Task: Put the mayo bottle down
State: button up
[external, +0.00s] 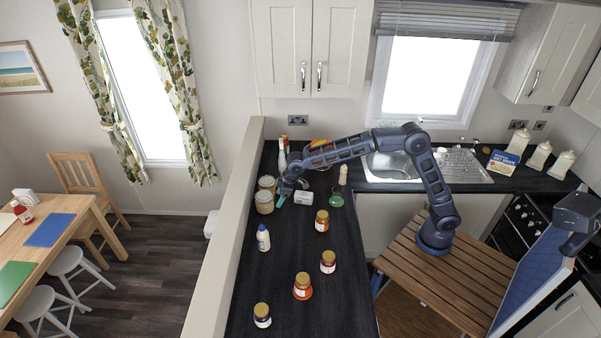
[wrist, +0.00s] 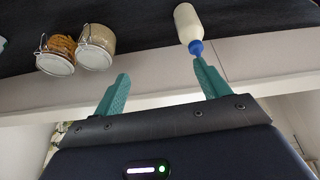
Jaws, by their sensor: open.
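A white bottle with a blue cap (external: 263,238), which looks like the mayo bottle, stands upright on the dark counter (external: 285,262). In the wrist view, the white bottle (wrist: 187,20) shows upside down, its blue cap close to the tip of the right finger. I cannot tell from that view whether they touch. My gripper (external: 281,199) is over the counter, beyond the bottle and beside the clip-top jars. Its teal fingers (wrist: 162,70) are apart, with nothing held between them.
Two clip-top jars (external: 264,202) stand left of my gripper. A small white box (external: 303,198) is just right of it, then a green glass (external: 336,199). Several brown-lidded jars, one of them orange (external: 302,287), stand nearer the front. Bare counter lies between them and the bottle.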

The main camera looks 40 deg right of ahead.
jog(key=s+d+r+m+h, duration=0.1)
jog(key=s+d+r+m, duration=0.2)
jog(key=d, duration=1)
jog(key=s+d+r+t, duration=0.1)
jog(key=s+d+r, duration=0.25)
jog(key=d, duration=0.95)
jog(key=s+d+r+m+h, duration=0.15)
jog(key=d+r, duration=0.25)
jog(key=d, duration=0.9)
jog(key=s+d+f+m, duration=0.1)
jog(key=s+d+m, duration=0.2)
jog(key=s+d, duration=0.95)
jog(key=s+d+f+m, duration=0.1)
jog(key=s+d+f, duration=0.2)
jog(key=s, duration=0.4)
jog(key=s+d+f+m, duration=0.1)
jog(key=s+d+f, duration=0.3)
jog(key=s+d, duration=0.2)
jog(key=shift+s+d+f+t+h, duration=0.2)
jog(key=shift+s+d+t+h, duration=0.15)
jog(key=shift+s, duration=0.45)
